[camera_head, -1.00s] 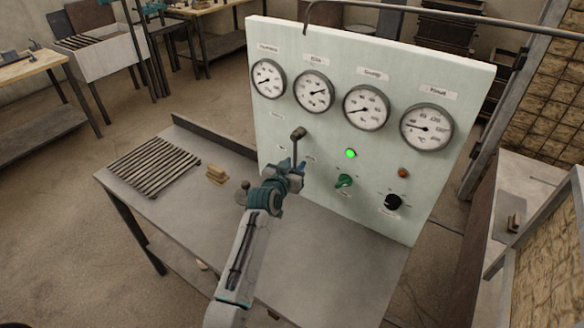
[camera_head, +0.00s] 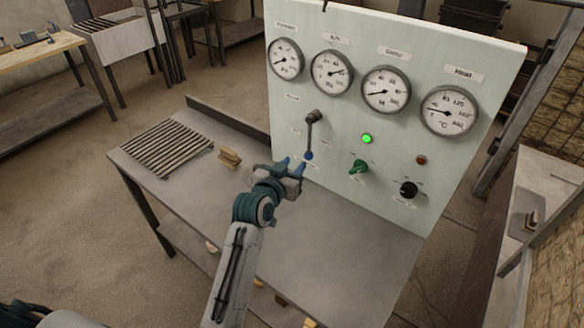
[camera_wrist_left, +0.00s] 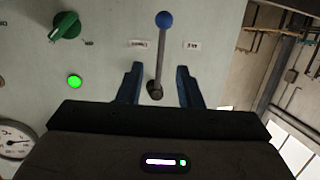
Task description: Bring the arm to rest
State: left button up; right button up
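My left gripper (camera_head: 291,168) is in front of the pale panel (camera_head: 335,205), above the grey table. My right gripper is not in view.
The panel has several dials, a lit green lamp (camera_head: 367,138), a green knob (camera_head: 357,167), a black knob (camera_head: 408,189) and a red lamp (camera_head: 421,160). A slatted grate (camera_head: 167,147) and a small wooden block (camera_head: 230,157) lie on the table (camera_head: 315,250). The table's front is mostly clear.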

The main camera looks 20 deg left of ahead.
pick_arm(q)
jog(key=shift+f, duration=0.1)
jog(key=s+a+f+g, duration=0.1)
jog(key=s+f+g, duration=0.1)
jog(key=s, duration=0.4)
jog(key=s+a+f+g+y, duration=0.1)
jog(key=s+a+f+g, duration=0.1)
jog(key=s+f, duration=0.3)
jog(key=s+a+f+g, duration=0.2)
jog(key=s+f, duration=0.2)
jog(key=s, duration=0.2)
jog(key=shift+s, duration=0.35)
jog(key=s+a+f+g+y, duration=0.1)
jog(key=s+a+g, duration=0.15)
jog(key=s, duration=0.75)
jog(key=s+a+f+g+y, duration=0.15)
jog(key=s+g, duration=0.25)
jog(key=s, duration=0.6)
jog(key=a+f+n, duration=0.1)
jog(key=a+f, duration=0.2)
jog(key=f, duration=2.7)
jog(key=s+a+f+g, duration=0.1)
jog(key=s+f+g, duration=0.1)
jog(key=s+f, duration=1.6)
jog(key=shift+s+a+f, duration=0.15)
jog(key=shift+s+f, duration=0.25)
jog(key=shift+f, duration=0.55)
